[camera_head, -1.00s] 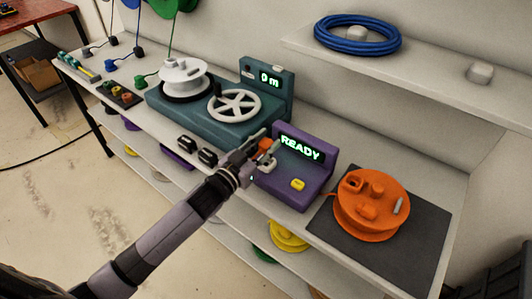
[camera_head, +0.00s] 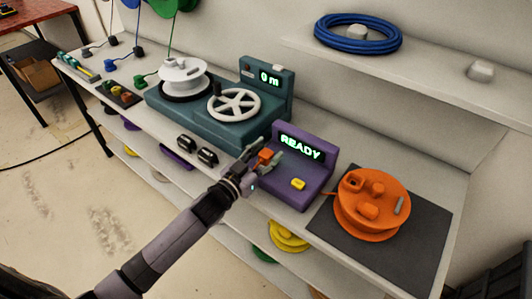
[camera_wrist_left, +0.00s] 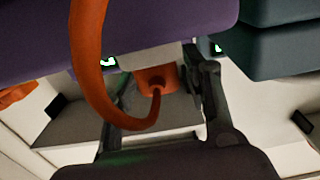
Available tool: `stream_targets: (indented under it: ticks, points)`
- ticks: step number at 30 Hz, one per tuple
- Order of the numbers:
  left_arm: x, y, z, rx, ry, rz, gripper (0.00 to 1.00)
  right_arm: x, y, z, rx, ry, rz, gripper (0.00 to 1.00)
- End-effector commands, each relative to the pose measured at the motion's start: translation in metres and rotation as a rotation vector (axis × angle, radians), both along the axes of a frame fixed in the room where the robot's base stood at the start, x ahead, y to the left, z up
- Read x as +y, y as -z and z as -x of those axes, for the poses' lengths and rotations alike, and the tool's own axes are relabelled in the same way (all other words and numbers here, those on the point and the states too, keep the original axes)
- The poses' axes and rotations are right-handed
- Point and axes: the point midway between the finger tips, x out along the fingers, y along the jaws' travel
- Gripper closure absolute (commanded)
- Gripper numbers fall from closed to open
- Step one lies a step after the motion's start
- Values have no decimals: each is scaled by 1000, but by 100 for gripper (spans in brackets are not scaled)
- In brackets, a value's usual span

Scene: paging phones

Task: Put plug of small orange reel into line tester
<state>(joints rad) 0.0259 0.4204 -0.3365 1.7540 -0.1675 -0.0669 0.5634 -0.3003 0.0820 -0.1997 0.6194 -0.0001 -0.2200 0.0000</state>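The purple line tester (camera_head: 304,178) stands on the bench with a lit READY display and a yellow button. The orange plug (camera_head: 266,157) is at the left part of the tester; it also shows in the left wrist view (camera_wrist_left: 152,78), with its orange cable (camera_wrist_left: 88,75) curving away. How deep the plug sits is hidden. My left gripper (camera_head: 263,161) is around the plug; its fingers stand apart with gaps on both sides of it. The orange reel (camera_head: 372,204) lies on a dark mat right of the tester. My right gripper is not in view.
A teal winding machine (camera_head: 219,122) with a white spool and handwheel stands left of the tester. Two small dark items (camera_head: 198,151) lie before it. A blue cable coil (camera_head: 357,36) rests on the upper shelf. The dark mat (camera_head: 427,240) has bare room around the reel.

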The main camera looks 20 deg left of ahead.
Motion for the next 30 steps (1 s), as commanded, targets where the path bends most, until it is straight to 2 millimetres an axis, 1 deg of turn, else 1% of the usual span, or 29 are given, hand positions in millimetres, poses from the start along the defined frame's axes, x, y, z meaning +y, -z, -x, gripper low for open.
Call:
stream_targets:
  ticks: [8,12,13,17,24,30]
  points:
    - [0,0,0,0,0,0,51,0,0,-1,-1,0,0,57]
    - [0,-8,0,-1,0,0,51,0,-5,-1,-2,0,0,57]
    - [1,-6,2,1,0,0,51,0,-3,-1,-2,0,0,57]
    - [8,-3,21,2,0,-1,51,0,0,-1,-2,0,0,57]
    - [24,-2,68,4,0,1,51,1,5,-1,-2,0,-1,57]
    - [35,-3,97,2,-1,-1,51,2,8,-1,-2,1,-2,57]
